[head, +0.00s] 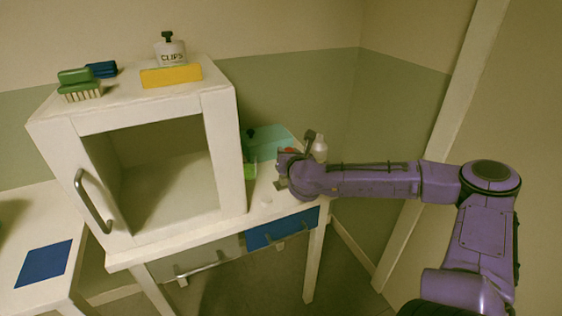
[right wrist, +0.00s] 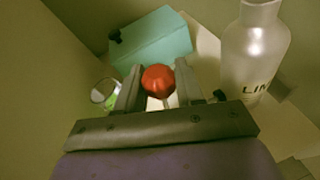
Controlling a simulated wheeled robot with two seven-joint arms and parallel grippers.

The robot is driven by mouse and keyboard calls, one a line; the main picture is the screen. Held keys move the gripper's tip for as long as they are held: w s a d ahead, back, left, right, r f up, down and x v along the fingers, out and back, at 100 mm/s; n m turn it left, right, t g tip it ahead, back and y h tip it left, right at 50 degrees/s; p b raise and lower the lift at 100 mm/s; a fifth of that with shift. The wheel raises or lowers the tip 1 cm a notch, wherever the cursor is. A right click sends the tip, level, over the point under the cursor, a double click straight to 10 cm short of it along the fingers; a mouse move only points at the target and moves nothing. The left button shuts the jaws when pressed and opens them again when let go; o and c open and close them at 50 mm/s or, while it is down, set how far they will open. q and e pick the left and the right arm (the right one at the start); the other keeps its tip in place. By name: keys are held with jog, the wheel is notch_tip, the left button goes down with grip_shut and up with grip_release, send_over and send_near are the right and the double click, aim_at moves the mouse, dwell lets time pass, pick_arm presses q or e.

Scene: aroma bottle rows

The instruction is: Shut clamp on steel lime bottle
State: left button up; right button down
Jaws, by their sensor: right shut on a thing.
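The steel lime bottle (right wrist: 254,55) stands at the right of the right wrist view, silver, with dark lettering that begins "LI". In the head view a pale bottle (head: 320,149) shows just behind my right gripper (head: 282,172). In the right wrist view my right gripper (right wrist: 158,90) is shut on a red round knob (right wrist: 158,80), which sits between its fingers. What the knob joins to below is mostly hidden, so I cannot tell if it belongs to a clamp. The bottle is to the right of the fingers, outside them. My left gripper is not in view.
A teal box (head: 268,140) stands behind the gripper, with a green item (head: 250,170) beside the white cabinet (head: 225,150). The cabinet is close on the left. A CLIPS container (head: 171,52), yellow block (head: 171,76) and green brush (head: 78,84) are on top of it.

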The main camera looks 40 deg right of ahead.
jog(key=shift+s+d+f+m+y+b, duration=0.2)
jog(key=shift+d+f+m+y+b, duration=0.2)
jog(key=shift+d+m+b, duration=0.4)
jog(key=shift+s+d+f+m+y+b, duration=0.15)
jog(key=shift+d+f+m+y+b, duration=0.2)
jog(key=shift+d+m+b, duration=0.4)
jog(key=shift+y, duration=0.25)
jog(key=c, duration=0.8)
grip_release()
jog(key=shift+r, duration=0.1)
jog(key=shift+s+a, duration=0.1)
jog(key=v, duration=1)
jog(key=shift+s, duration=0.2)
